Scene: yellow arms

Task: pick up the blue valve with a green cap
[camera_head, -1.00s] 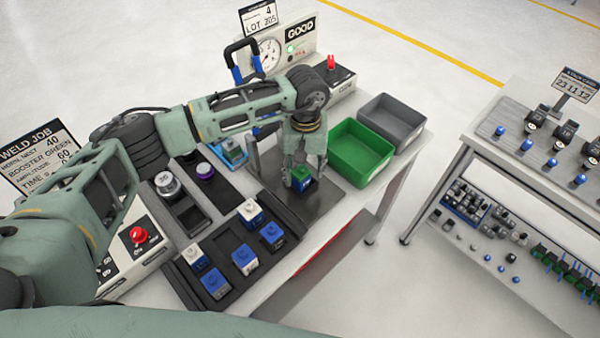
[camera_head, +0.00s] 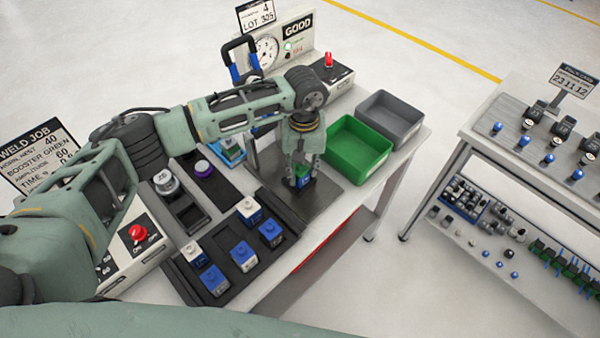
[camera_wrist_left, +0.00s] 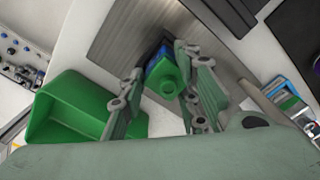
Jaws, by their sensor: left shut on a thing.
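The blue valve with a green cap (camera_head: 302,181) stands upright on the dark metal plate (camera_head: 325,192) of the table. In the left wrist view the left gripper's fingers (camera_wrist_left: 158,92) flank the green cap. Its lower body is partly hidden by the fingers. My right gripper is not in view.
A black tray (camera_head: 185,280) with several blue and white valves lies in front. A green bin (camera_head: 357,155) and a grey bin (camera_head: 395,120) stand to the right. A post and gauge panel (camera_head: 290,50) rise behind. A second table (camera_head: 480,133) stands farther right.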

